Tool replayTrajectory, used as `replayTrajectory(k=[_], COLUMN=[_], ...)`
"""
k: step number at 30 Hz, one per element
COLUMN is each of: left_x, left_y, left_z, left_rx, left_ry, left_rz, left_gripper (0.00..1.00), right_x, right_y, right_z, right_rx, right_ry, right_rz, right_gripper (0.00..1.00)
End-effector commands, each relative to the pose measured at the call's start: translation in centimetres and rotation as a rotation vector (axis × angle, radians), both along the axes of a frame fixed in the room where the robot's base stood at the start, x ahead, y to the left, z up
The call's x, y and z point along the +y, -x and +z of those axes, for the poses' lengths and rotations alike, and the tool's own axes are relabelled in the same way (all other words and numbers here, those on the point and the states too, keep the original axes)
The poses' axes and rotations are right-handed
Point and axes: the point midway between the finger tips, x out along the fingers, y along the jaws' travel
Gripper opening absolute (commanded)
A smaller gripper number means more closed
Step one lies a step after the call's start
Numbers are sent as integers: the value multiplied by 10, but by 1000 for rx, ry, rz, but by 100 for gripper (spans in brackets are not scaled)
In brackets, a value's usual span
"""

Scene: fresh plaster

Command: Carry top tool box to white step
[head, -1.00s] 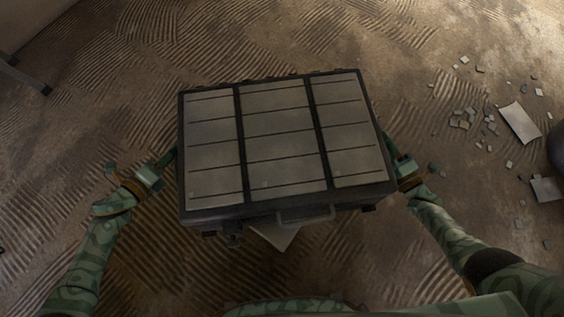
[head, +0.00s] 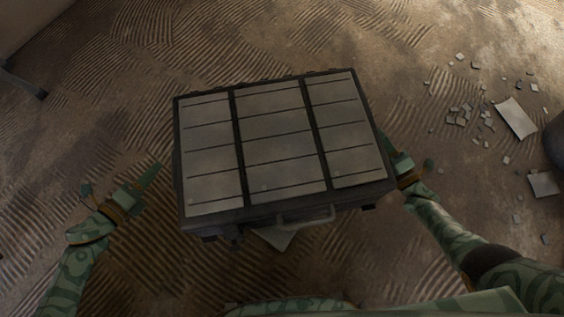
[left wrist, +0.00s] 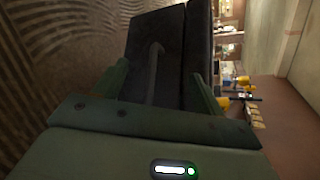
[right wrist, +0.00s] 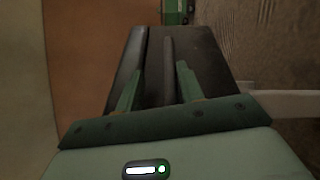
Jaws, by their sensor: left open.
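The tool box (head: 280,140), dark with a pale ribbed lid, fills the middle of the head view, a carrying handle (head: 307,217) on its near side. What bears it underneath is hidden. My left gripper (head: 148,186) is open and apart from the box's left side. The left wrist view shows that end of the box (left wrist: 172,30) with a bar handle (left wrist: 153,72) ahead of the spread fingers. My right gripper (head: 394,160) is at the box's right end. In the right wrist view a bar (right wrist: 168,65) lies between its fingers; whether they grip it is unclear. I cannot make out the white step.
A pale flat piece (head: 277,237) shows partly under the box's near edge. Broken chips and a pale slab (head: 516,118) litter the floor at right, beside a dark round object (head: 555,145). A grey leg (head: 25,84) stands at upper left. The combed floor beyond the box is clear.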

Motion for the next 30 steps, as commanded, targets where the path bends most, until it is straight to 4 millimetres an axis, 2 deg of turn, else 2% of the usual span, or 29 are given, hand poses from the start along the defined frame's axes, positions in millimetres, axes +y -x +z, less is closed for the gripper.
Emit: replayTrajectory(k=[4,13,15,17,26,30], left_x=[6,8,8,8,8,8], left_y=[11,13,13,13,13,13], left_z=[4,5,5,5,4,4], left_rx=[2,1,1,1,3,3], left_ry=[-2,-2,-2,-2,-2,-2], left_rz=[-1,0,0,0,0,0], left_gripper=[71,71,71,71,71,71], right_x=[-1,-2,-2,-2,-2,-7], right_y=[-2,-2,-1,-1,1,16], right_z=[2,2,2,2,0,-1], right_rx=[-5,-6,-6,-5,-2,1], right_ry=[-2,-1,-1,-1,0,1], right_rz=[-3,-3,-3,-3,-2,-2], right_gripper=[34,34,57,74,74,74])
